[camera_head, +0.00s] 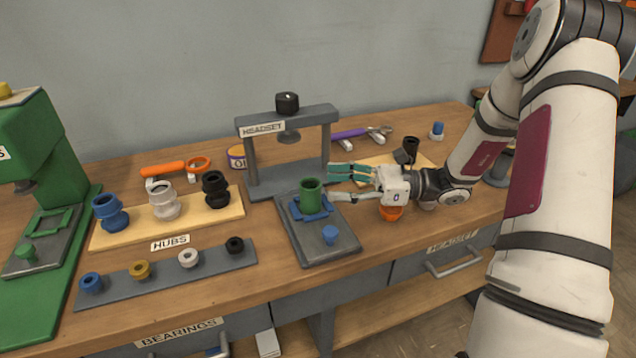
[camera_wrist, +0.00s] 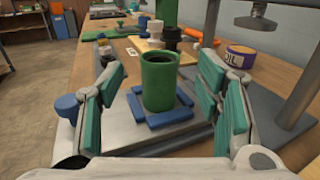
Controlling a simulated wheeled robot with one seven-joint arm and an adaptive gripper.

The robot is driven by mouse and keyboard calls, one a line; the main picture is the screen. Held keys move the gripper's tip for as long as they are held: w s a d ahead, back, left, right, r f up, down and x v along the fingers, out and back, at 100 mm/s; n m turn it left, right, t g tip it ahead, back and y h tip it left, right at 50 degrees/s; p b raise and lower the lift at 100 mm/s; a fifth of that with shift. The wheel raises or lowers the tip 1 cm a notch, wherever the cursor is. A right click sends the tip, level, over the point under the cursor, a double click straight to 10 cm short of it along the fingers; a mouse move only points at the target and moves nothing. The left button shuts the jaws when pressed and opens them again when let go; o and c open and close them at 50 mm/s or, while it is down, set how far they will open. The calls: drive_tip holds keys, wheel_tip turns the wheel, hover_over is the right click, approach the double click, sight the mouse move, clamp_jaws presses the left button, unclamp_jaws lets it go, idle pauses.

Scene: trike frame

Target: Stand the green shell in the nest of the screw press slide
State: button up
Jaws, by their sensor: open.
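The green shell (camera_head: 311,193) is an upright hollow cylinder, open at the top. It stands within the blue nest (camera_head: 323,214) on the grey slide plate (camera_head: 318,243), in front of the screw press (camera_head: 288,145) labelled HEADSET. My gripper (camera_head: 349,184) is open, just right of the shell in the head view. In the wrist view the shell (camera_wrist: 158,82) stands upright between and beyond my teal finger pads, with a gap on each side. The blue nest (camera_wrist: 147,124) surrounds its base. The shell hides the inside of the nest.
A blue knob (camera_head: 330,235) stands on the slide's front. To the left are a wooden board with hubs (camera_head: 165,221) and a grey strip of bearings (camera_head: 166,274). An orange ring-shaped part (camera_head: 391,213) lies below my gripper. A tin (camera_head: 237,157) stands behind.

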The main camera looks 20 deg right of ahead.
drive_tip(key=v, duration=0.6)
idle(0.4)
